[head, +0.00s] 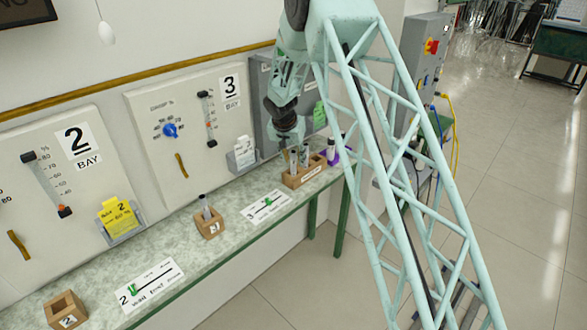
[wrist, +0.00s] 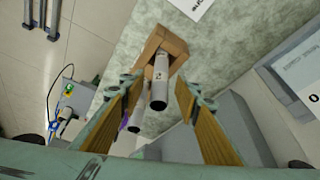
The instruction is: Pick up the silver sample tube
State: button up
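A wooden rack (head: 305,176) on the bench holds upright tubes below my gripper (head: 291,138). A silver tube (head: 304,154) with a dark top stands there, with another tube (head: 293,161) beside it. In the wrist view, a silver tube (wrist: 160,72) with a dark end stands in the wooden rack (wrist: 172,42). My gripper (wrist: 159,84) is open, with its orange-padded fingers on either side of this tube and gaps visible at both sides. A second tube (wrist: 138,118) shows close to the left finger, partly hidden.
A purple bottle (head: 333,153) stands at the rack's right end. A wooden block (head: 210,228) marked 3 holds another tube (head: 205,206); an empty block (head: 66,310) is at front left.

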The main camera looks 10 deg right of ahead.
jog(key=c, duration=0.8)
jog(key=shift+r, duration=0.1)
jog(key=shift+r+b, duration=0.35)
jog(key=shift+r, duration=4.55)
